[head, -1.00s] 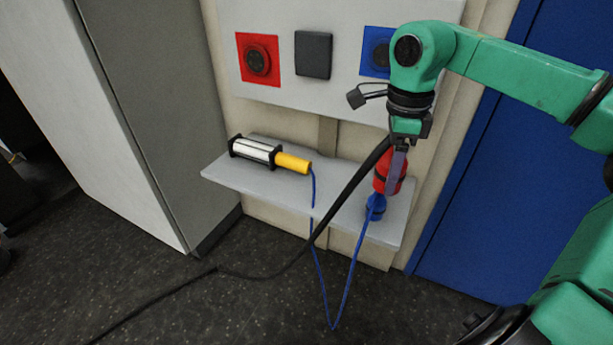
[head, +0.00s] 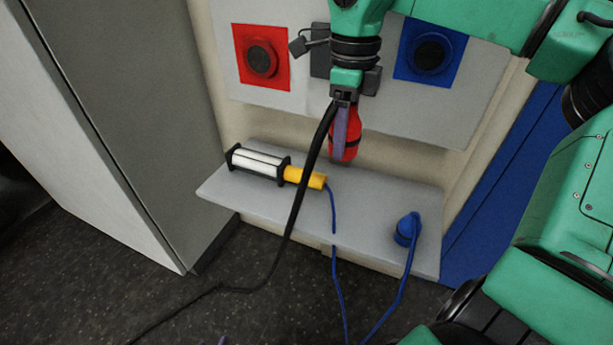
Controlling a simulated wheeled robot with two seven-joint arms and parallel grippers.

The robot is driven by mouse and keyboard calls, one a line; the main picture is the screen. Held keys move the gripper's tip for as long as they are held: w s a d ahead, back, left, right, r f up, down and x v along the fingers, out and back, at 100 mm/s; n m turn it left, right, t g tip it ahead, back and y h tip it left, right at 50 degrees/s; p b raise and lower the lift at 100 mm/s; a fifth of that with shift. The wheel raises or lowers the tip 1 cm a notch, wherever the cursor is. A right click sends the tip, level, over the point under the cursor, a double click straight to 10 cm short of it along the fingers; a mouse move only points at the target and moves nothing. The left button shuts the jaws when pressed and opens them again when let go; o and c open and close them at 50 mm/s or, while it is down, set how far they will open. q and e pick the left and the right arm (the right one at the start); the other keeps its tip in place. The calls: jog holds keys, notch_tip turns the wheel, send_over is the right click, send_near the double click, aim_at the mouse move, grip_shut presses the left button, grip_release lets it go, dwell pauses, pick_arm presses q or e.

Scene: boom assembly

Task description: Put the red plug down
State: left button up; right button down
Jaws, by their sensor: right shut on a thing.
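The red plug (head: 352,143) is in my right gripper (head: 343,125) in the head view. The gripper points down and is shut on the plug, with one finger showing in front of it. A thick black cable runs from the plug down to the floor. The plug appears over the back middle part of the grey shelf (head: 375,200); I cannot tell whether it is touching the shelf. My left gripper is not in view.
A blue plug (head: 405,230) with a blue cable stands on the right part. A red socket (head: 262,60) and a blue socket (head: 430,54) are on the panel above. The shelf between lamp and blue plug looks clear.

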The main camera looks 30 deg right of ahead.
jog(key=shift+w+f, duration=0.4)
jog(key=shift+f, duration=0.15)
jog(key=b, duration=0.6)
send_over(334, 219)
notch_tip(334, 219, down, 13)
jog(key=shift+f, duration=0.1)
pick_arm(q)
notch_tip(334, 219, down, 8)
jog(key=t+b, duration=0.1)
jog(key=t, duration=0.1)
pick_arm(e)
notch_tip(334, 219, down, 3)
jog(key=shift+r, duration=0.1)
notch_tip(334, 219, down, 3)
jog(key=shift+r+b, duration=0.1)
jog(key=shift+b, duration=0.35)
jog(key=shift+r, duration=0.1)
jog(key=shift+c, duration=0.3)
grip_release()
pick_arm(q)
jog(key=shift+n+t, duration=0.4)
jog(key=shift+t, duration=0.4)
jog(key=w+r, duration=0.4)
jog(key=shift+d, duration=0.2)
